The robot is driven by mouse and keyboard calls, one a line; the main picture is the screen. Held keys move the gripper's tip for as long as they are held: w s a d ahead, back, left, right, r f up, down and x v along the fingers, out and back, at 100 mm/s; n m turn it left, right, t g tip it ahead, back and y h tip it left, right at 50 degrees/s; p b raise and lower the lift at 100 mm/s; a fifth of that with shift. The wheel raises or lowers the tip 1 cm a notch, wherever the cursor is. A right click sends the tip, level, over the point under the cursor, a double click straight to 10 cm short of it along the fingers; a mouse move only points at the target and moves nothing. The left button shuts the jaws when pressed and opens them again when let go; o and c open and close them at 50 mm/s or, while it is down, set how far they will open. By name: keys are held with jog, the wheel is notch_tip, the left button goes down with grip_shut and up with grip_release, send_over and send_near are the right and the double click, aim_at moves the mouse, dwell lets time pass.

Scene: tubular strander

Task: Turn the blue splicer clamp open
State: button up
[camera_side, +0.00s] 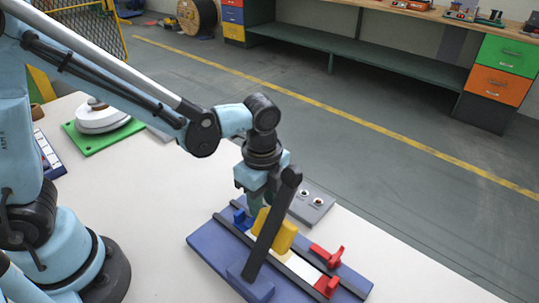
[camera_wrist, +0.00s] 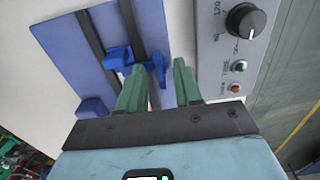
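The blue splicer clamp (camera_side: 240,218) sits at the left end of the splicer's blue base (camera_side: 208,243). In the wrist view the clamp (camera_wrist: 119,57) shows its block on the dark rail and its upright lever (camera_wrist: 158,70). My gripper (camera_side: 257,207) is over the clamp end, partly hidden behind the black splicer arm. In the wrist view my gripper (camera_wrist: 159,68) has its two green fingers apart, with the clamp lever seen in the gap between the tips. I cannot tell whether a finger touches the lever.
The black splicer arm (camera_side: 264,240) with a yellow block (camera_side: 283,231) stands up beside my gripper. A red clamp (camera_side: 328,256) is at the base's right end. A grey control box (camera_side: 311,206) with a knob (camera_wrist: 245,20) stands close behind. The white table's front right is clear.

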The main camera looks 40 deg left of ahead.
jog(key=shift+c, duration=0.5)
grip_shut()
jog(key=shift+n, duration=0.3)
jog(key=n, duration=1.3)
jog(key=shift+n, duration=2.1)
